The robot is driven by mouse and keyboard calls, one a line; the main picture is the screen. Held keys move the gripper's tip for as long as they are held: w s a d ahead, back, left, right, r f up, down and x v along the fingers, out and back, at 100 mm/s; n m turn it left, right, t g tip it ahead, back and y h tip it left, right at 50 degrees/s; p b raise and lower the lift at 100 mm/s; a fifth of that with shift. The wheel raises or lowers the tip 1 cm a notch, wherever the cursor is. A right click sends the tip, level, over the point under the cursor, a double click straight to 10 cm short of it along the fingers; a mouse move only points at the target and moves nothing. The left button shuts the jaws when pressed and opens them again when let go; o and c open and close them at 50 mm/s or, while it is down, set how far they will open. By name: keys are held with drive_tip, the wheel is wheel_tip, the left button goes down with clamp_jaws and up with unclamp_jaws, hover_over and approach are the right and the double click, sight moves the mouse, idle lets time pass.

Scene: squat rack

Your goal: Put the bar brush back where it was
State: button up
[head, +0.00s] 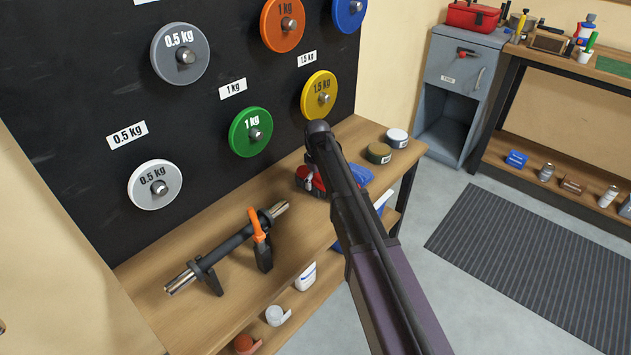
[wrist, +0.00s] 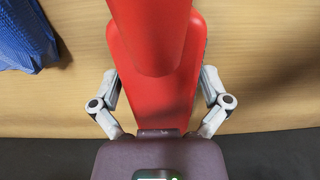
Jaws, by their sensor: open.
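A red object with a rounded upper part (wrist: 150,35) over a longer flat red body (wrist: 155,105) fills the middle of the wrist view; it may be the bar brush, but I see no bristles. My gripper (wrist: 161,85) is open, with one finger on each side of it. In the head view my arm partly hides this red object (head: 304,174) on the wooden bench. A short dark bar (head: 230,245) with bright metal ends lies on supports on the bench.
A blue cloth (wrist: 25,35) lies left of my gripper in the wrist view. Two round tins (head: 379,153) stand at the bench's far end. Weight plates hang on the black board (head: 85,130) behind. Bare bench top lies around the bar.

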drive_tip(key=shift+r+p, duration=5.65)
drive_tip(key=shift+r, duration=0.2)
drive_tip(key=s+d+m, duration=1)
drive_tip(key=s+d, duration=1.1)
drive_tip(key=s, duration=0.4)
drive_tip(key=shift+s+d, duration=0.15)
drive_tip(key=shift+d, duration=0.15)
